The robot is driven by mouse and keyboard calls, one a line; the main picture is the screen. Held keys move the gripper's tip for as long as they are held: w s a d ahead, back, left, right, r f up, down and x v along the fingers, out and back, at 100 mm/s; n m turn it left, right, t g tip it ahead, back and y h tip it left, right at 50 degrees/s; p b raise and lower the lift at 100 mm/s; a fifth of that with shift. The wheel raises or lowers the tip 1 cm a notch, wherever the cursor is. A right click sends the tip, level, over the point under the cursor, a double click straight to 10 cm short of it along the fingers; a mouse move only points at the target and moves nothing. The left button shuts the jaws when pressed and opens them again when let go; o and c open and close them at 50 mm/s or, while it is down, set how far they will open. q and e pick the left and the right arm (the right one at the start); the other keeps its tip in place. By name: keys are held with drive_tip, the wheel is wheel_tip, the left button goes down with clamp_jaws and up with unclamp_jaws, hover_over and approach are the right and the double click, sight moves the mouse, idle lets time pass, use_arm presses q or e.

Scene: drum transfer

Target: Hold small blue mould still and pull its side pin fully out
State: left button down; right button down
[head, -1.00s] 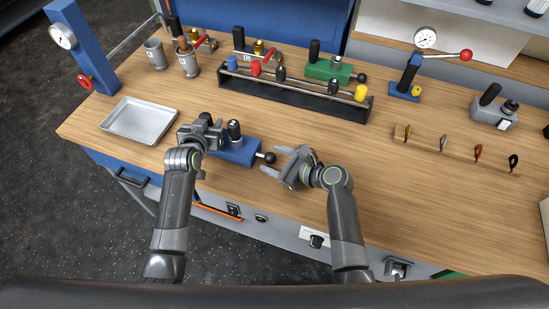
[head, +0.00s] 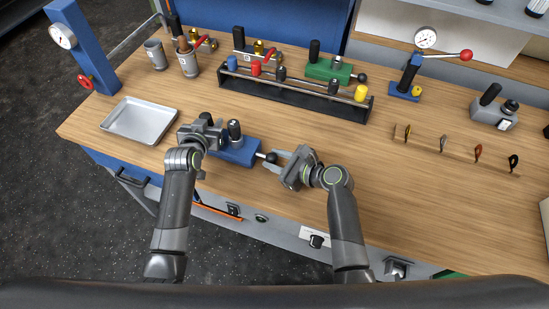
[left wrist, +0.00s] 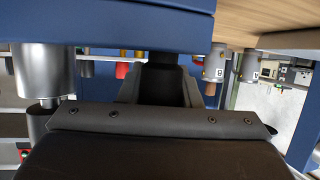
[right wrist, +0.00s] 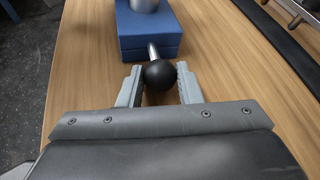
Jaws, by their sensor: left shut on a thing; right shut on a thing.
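The side pin has a black ball knob (right wrist: 159,74) and a short length of metal rod (right wrist: 153,50) showing outside the block. My right gripper (right wrist: 159,80) has its fingers on either side of the knob and is shut on it. The rod's inner end is hidden in the block.
A metal tray (head: 112,125) lies left of the mould. A black rack (head: 300,98) with coloured handles and a green mould (head: 328,69) stand behind.

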drive_tip(key=shift+s+d, duration=0.3)
drive_tip(key=shift+d, duration=0.6)
drive_tip(key=shift+s+d, duration=0.3)
drive_tip(key=shift+d, duration=0.55)
drive_tip(key=c, duration=1)
unclamp_jaws()
drive_tip(key=shift+c, duration=0.2)
drive_tip(key=shift+a, duration=0.1)
drive_tip(key=v, duration=1.2)
use_arm(q)
drive_tip(key=c, duration=1)
unclamp_jaws()
drive_tip(key=shift+o, duration=0.2)
